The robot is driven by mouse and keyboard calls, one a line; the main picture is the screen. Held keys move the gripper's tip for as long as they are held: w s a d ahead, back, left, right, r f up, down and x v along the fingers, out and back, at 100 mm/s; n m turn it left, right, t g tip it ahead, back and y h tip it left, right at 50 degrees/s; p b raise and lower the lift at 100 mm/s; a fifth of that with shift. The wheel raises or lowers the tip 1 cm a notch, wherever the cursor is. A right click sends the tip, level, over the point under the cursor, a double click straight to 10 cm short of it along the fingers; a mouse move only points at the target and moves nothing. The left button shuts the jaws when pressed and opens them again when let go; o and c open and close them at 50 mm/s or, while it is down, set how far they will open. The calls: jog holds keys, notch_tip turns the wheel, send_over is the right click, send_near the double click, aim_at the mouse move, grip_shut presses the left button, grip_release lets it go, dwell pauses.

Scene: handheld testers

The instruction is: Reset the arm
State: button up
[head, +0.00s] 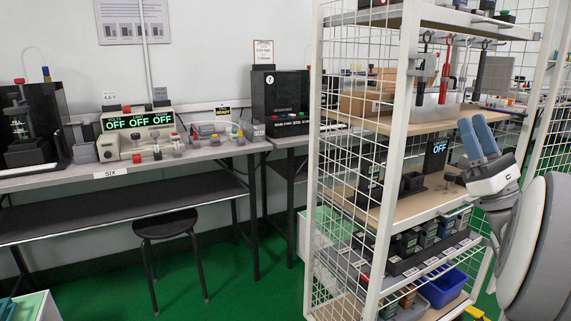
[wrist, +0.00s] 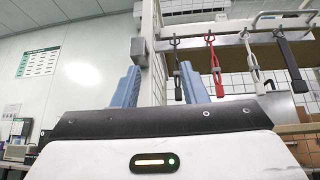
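My gripper (head: 473,122) is at the right of the head view, in front of the wire shelf rack (head: 403,110). Its two blue-grey fingers point up and stand apart with nothing between them. The wrist view also shows the gripper (wrist: 159,68), with the fingers spread and empty. My arm's large grey-white joint fills the right edge of the head view. Handheld tools hang from hooks on the rack, including a red one (head: 446,72) and a dark one (head: 478,72). In the wrist view, the red tool (wrist: 215,65) hangs beyond and right of the fingers.
A long bench (head: 205,152) with instruments stands along the left wall. A black stool (head: 165,224) is before it. Green floor (head: 235,285) is clear between stool and rack.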

jog(key=w+a+r+n+g+y+p, duration=0.2)
jog(key=a+n+g+p, duration=0.95)
jog(key=a, duration=1.15)
jog(key=s+a+f+n+g+h+p, duration=0.3)
jog(key=s+a+n+g+h+p, duration=0.2)
jog(key=s+a+g+p, duration=0.5)
jog(key=s+d+r+n+g+h+p, duration=0.1)
jog(key=s+d+r+n+h+p, duration=0.3)
jog(key=d+n+h+p, duration=0.6)
jog(key=s+n+h+p, duration=0.1)
jog(key=n+p, duration=0.2)
jog(key=p, duration=0.2)
jog(key=shift+s+r+g, duration=0.15)
jog(key=shift+s+g, duration=0.05)
jog(key=shift+g, duration=0.15)
